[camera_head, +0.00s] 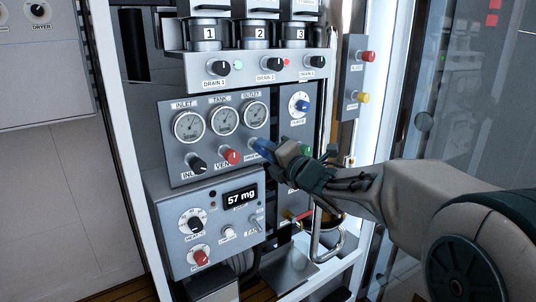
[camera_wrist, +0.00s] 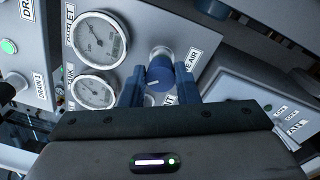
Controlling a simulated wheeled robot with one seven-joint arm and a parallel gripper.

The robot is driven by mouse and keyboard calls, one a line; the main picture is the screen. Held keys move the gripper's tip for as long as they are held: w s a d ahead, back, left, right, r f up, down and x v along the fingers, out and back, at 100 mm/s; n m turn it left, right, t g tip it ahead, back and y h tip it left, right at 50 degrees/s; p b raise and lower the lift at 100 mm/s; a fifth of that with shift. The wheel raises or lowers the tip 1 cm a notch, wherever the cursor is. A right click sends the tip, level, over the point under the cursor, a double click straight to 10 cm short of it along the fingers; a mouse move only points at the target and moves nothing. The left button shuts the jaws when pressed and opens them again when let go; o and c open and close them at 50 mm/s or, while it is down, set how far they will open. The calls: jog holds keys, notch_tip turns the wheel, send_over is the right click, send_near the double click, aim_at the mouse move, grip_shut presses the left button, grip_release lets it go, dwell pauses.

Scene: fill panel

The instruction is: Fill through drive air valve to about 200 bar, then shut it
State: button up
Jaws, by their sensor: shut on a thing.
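The drive air valve is a round blue knob (camera_wrist: 160,72) with a white pointer mark. A partly hidden label ending "E AIR" (camera_wrist: 187,57) stands beside it in the wrist view. My gripper (camera_wrist: 160,88) has one blue finger on each side of the knob and is shut on it. In the head view my gripper (camera_head: 266,150) reaches in from the right and hides most of the knob. The inlet (camera_head: 188,125), tank (camera_head: 225,120) and outlet (camera_head: 256,115) gauges sit above it. Their needle readings are too small to read surely.
A black inlet knob (camera_head: 197,164) and red vent knob (camera_head: 232,157) sit left of my gripper. A blue-knobbed dial (camera_head: 301,105) is above right, a green knob (camera_head: 305,150) close by. Below, a display (camera_head: 240,198) reads 57 mg. A metal hose loop (camera_head: 327,240) hangs lower right.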

jog(key=shift+f+m+t+p, duration=0.1)
jog(key=shift+m+t+p, duration=0.05)
jog(key=shift+m, duration=1.9)
jog(key=shift+f+m+t+p, duration=0.1)
jog(key=shift+m+t+p, duration=0.05)
jog(key=shift+m, duration=1.9)
jog(key=o, duration=1)
jog(key=shift+c, duration=0.2)
jog(key=r+p+v, duration=0.1)
jog(key=v, duration=1.2)
jog(key=shift+s+d+f+p, duration=0.2)
jog(key=shift+s+f+p, duration=0.1)
jog(key=shift+s+p, duration=0.15)
